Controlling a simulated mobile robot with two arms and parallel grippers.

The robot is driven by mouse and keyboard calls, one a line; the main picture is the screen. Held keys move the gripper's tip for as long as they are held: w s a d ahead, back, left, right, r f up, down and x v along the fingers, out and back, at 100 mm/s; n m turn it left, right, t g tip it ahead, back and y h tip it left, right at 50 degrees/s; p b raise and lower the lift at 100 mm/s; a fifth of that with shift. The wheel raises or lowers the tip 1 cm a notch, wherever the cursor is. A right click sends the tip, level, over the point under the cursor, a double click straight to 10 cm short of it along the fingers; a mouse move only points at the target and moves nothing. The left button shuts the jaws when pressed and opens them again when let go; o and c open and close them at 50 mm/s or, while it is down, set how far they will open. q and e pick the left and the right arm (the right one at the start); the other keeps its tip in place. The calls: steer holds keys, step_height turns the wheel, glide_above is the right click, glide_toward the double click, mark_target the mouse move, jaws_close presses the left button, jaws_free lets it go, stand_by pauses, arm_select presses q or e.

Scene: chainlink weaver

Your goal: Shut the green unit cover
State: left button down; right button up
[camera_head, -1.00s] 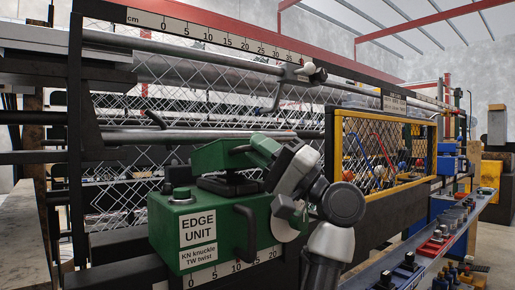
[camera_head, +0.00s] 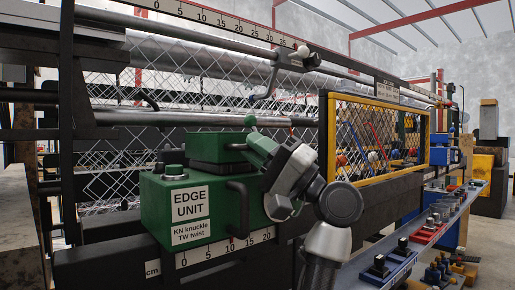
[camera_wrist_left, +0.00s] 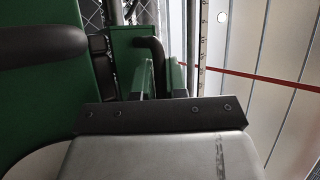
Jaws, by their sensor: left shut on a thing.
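The green edge unit (camera_head: 150,215), labelled "EDGE UNIT", stands at the left of centre in the head view. Its green cover (camera_head: 215,147) sits on top and looks nearly level, with a dark strip beneath it. A black handle (camera_head: 236,147) is on the cover's right side. My left gripper (camera_head: 257,146) reaches in from the lower right and is shut on this handle; the exact contact is partly hidden. In the left wrist view, the green fingers (camera_wrist_left: 160,78) extend to a black handle (camera_wrist_left: 153,47) in front of green panels. My right gripper is not in view.
A yellow-framed mesh guard (camera_head: 375,178) stands right of my arm. A bench (camera_head: 400,262) with trays and small parts runs along the lower right. A black handle (camera_head: 238,205) juts from the unit's front. Chain-link mesh (camera_head: 110,150) and rollers lie behind.

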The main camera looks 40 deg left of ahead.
arm_select(q)
steer(key=shift+a+f, duration=0.1)
steer(key=shift+f, duration=0.05)
steer(key=c, duration=1.2)
jaws_free()
steer(key=shift+o, duration=0.2)
steer(key=v, duration=1.1)
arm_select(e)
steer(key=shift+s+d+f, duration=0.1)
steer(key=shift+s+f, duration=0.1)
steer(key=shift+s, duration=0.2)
arm_select(q)
steer(key=shift+a, duration=0.1)
